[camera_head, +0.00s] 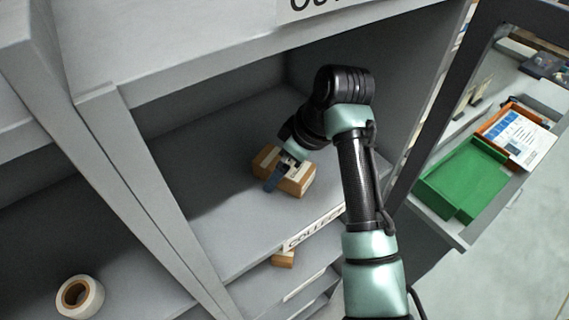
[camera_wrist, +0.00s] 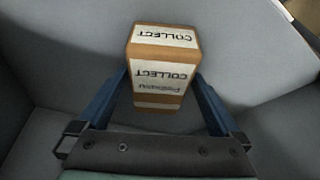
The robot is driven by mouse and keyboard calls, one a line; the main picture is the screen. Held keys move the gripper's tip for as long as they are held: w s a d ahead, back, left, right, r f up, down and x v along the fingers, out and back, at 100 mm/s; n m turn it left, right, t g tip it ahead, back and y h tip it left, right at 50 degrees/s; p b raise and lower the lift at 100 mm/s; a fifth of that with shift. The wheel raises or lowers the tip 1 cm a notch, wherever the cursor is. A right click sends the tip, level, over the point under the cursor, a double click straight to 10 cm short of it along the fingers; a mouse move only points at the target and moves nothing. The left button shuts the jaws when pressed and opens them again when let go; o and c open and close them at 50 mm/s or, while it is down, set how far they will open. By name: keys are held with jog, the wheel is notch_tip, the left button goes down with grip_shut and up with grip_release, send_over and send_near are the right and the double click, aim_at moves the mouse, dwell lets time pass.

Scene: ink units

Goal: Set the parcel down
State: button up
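The parcel (camera_head: 297,184) is a brown cardboard box with white labels reading COLLECT. It is inside the grey shelf compartment whose front edge carries a COLLECT sign (camera_head: 313,228). In the wrist view the parcel (camera_wrist: 162,45) stands between the two blue fingers of my gripper (camera_wrist: 162,88). The fingers lie against its left and right sides, with no clear gap. In the head view my gripper (camera_head: 283,173) reaches down onto the parcel, with one blue finger showing on its near side. The parcel is at or very close to the shelf floor (camera_head: 225,225); its underside is hidden.
A grey divider (camera_head: 150,190) bounds the compartment on the left. A tape roll (camera_head: 80,296) lies in the left compartment. A small box (camera_head: 283,259) sits on a shelf below. A green tray (camera_head: 465,180) is outside to the right. Shelf floor left of the parcel is clear.

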jog(key=shift+d+r, duration=0.15)
jog(key=shift+r, duration=0.35)
jog(key=d+r, duration=0.1)
jog(key=s+r+b, duration=0.1)
jog(key=d+r+b, duration=0.1)
jog(key=shift+s+d+r, duration=0.25)
jog(key=shift+d+r, duration=0.05)
jog(key=shift+r, duration=0.05)
jog(key=s+d, duration=0.5)
jog(key=d, duration=0.4)
jog(key=shift+s+b, duration=0.35)
jog(key=shift+s, duration=0.05)
jog(key=shift+r, duration=0.1)
